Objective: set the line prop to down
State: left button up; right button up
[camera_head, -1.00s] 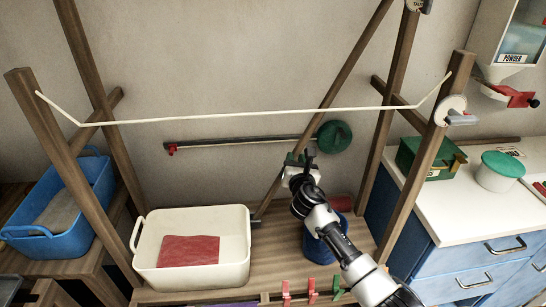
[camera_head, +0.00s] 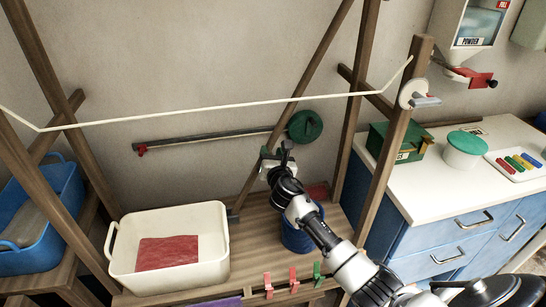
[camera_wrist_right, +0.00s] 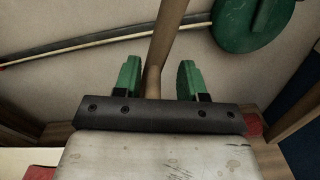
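The line prop looks to be the slanting wooden pole (camera_head: 318,65), rising from a dark bracket at the bench to the upper right, past the white line (camera_head: 200,109). My right gripper (camera_head: 275,156) is at the pole's lower part. In the right wrist view the green-padded fingers (camera_wrist_right: 158,82) are open, one on each side of the pole (camera_wrist_right: 168,35), with gaps visible beside it. Contact cannot be seen. The pole's lowest part is hidden there by the gripper body. My left gripper is not in view.
A dark bar (camera_head: 210,138) with a green disc (camera_head: 305,126) is on the wall behind. A cream tub (camera_head: 218,255) holding red cloth and a blue bucket (camera_head: 298,238) stand on the bench. Pegs (camera_head: 293,278) line its front edge. A wooden post (camera_head: 385,180) rises beside my right arm.

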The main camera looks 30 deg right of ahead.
jog(key=v, duration=1)
jog(key=shift+s, duration=0.4)
jog(key=shift+a, duration=0.1)
